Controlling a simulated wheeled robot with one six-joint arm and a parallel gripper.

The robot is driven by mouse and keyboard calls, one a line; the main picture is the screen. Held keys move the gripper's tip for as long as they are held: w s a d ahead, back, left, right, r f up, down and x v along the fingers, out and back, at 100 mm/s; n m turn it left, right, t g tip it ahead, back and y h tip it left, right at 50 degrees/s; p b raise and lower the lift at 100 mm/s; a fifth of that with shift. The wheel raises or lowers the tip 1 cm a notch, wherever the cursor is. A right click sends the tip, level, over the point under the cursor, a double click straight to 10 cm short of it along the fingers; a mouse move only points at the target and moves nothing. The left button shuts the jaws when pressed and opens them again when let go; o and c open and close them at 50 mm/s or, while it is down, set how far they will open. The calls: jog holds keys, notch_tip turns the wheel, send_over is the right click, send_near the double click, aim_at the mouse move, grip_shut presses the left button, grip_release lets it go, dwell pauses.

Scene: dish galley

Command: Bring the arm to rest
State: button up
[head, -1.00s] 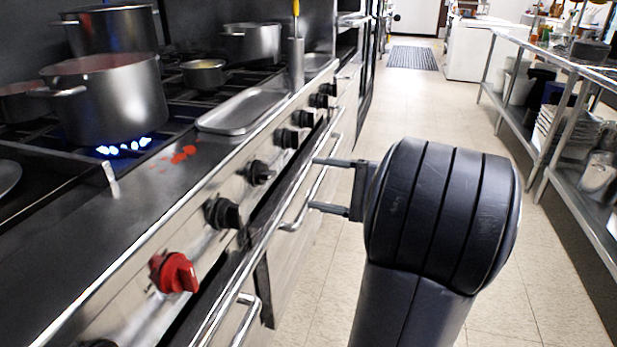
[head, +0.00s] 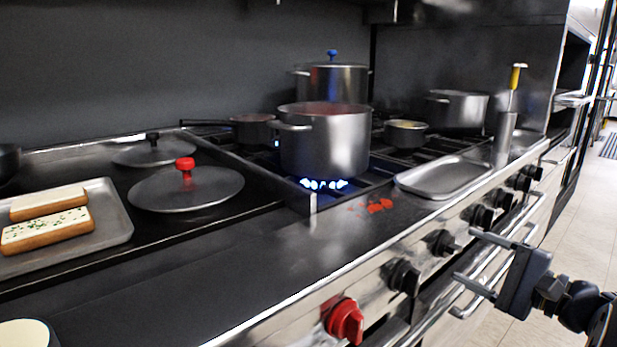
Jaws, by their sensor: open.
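My gripper (head: 464,256) is at the lower right of the head view, in front of the stove's front panel. Its two fingers are apart, with nothing between them. They point left toward the black knobs and the front rail. I cannot tell whether a fingertip touches the panel. Part of my arm shows at the right edge; the rest is out of view.
A large steel pot (head: 325,145) stands over a lit blue flame. A red knob (head: 343,321) sits on the front panel. An empty steel tray (head: 445,177), red spills (head: 380,206), a red-knobbed lid (head: 187,188) and a bread tray (head: 115,225) lie on the stove top. Floor is clear at right.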

aim_at(458, 251)
jog(key=shift+b+x, duration=0.35)
jog(key=shift+x, duration=1.35)
